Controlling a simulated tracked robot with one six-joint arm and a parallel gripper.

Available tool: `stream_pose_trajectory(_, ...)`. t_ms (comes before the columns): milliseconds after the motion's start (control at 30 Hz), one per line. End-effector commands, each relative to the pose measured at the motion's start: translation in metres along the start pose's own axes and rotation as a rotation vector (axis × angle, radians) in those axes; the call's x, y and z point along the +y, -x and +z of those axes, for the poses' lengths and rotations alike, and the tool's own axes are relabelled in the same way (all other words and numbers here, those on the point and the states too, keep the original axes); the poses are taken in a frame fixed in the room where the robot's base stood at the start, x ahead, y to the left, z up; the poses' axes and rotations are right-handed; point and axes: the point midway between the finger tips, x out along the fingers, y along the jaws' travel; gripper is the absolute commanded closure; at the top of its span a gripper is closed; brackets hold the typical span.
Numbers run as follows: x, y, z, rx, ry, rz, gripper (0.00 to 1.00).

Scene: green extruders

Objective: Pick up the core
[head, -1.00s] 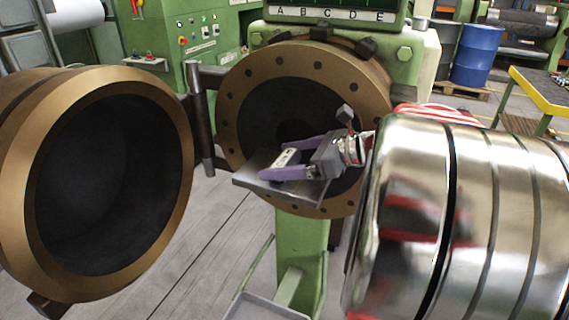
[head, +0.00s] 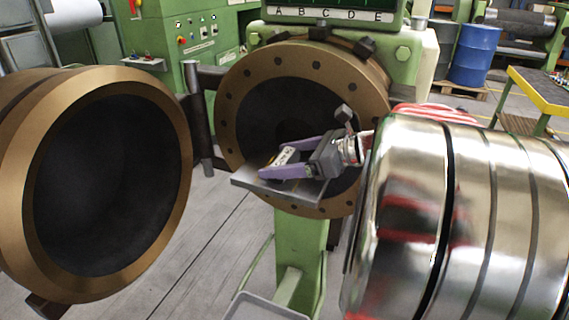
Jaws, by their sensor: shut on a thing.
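My gripper (head: 271,161), with two purple fingers, reaches in from the right in front of the round extruder opening. It is shut on a small pale piece with dark marks, which I take to be the core (head: 287,156). A bit of yellow shows near the fingertips. The fingers hide much of the piece, so its full shape is not clear. The gripper is just above a flat grey plate (head: 255,184) that juts out below the opening. I cannot tell whether the piece touches the plate.
The extruder's bronze bolted flange (head: 236,110) rings the dark opening behind my gripper. Its hinged round door (head: 20,190) stands open at the left. A green post (head: 301,250) stands below. A blue barrel (head: 474,55) and yellow-edged table (head: 532,92) are at the back right.

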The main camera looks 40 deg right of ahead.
Motion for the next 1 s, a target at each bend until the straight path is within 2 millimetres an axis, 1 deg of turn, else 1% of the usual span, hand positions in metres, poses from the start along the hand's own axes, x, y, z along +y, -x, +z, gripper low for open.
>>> stream_pose_trajectory(267, 0.0, 0.002, 0.004, -0.001, 0.002, -0.001, 0.56)
stream_pose_trajectory(367, -0.001, 0.004, 0.011, -0.001, 0.003, -0.001, 0.56)
stream_pose_trajectory(467, 0.0, 0.009, 0.023, -0.001, 0.004, -0.001, 0.56)
stream_pose_trajectory(667, 0.0, 0.024, 0.059, -0.001, 0.006, -0.002, 0.56)
stream_pose_trajectory(1000, 0.0, 0.056, 0.136, -0.001, 0.006, -0.001, 0.56)
